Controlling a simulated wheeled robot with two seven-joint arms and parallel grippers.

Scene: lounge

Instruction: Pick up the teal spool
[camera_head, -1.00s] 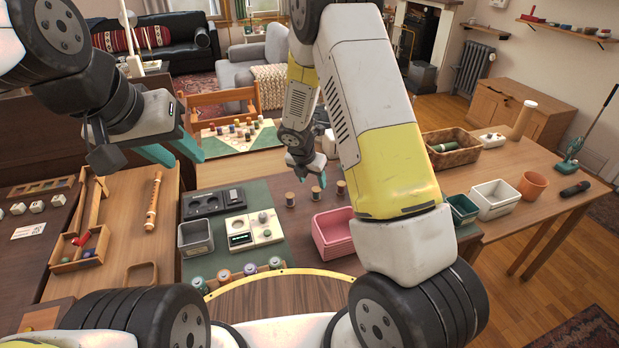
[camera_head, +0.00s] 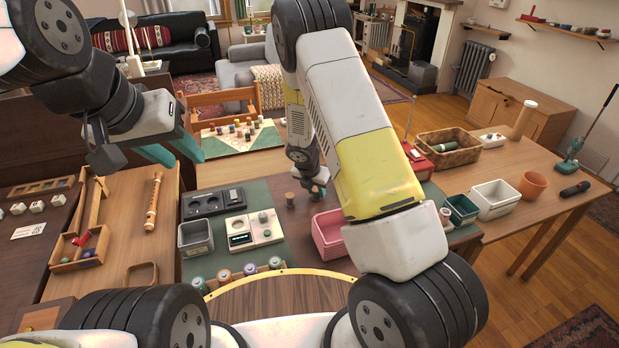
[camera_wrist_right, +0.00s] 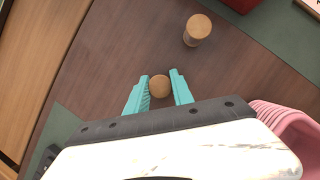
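My right gripper (camera_head: 318,191) is low over the table behind the pink bin. In the right wrist view its teal fingers (camera_wrist_right: 159,76) are apart, one on each side of a spool (camera_wrist_right: 160,87) with a round wooden top. That spool's side colour is hidden, so I cannot tell if it is the teal one. Another spool (camera_wrist_right: 197,30) stands beyond the fingertips. In the head view a brown-looking spool (camera_head: 290,199) stands left of my right gripper. Several spools with coloured bands (camera_head: 250,270) stand along the near table edge. My left gripper (camera_head: 188,161) is open and empty, raised at the left.
The pink bin (camera_head: 327,236) is close to my right gripper. A grey bin (camera_head: 196,237), a dark tray (camera_head: 212,202) and a white device (camera_head: 254,230) stand to the left. A green bin (camera_head: 461,208), white bin (camera_head: 494,199) and basket (camera_head: 448,148) are at the right.

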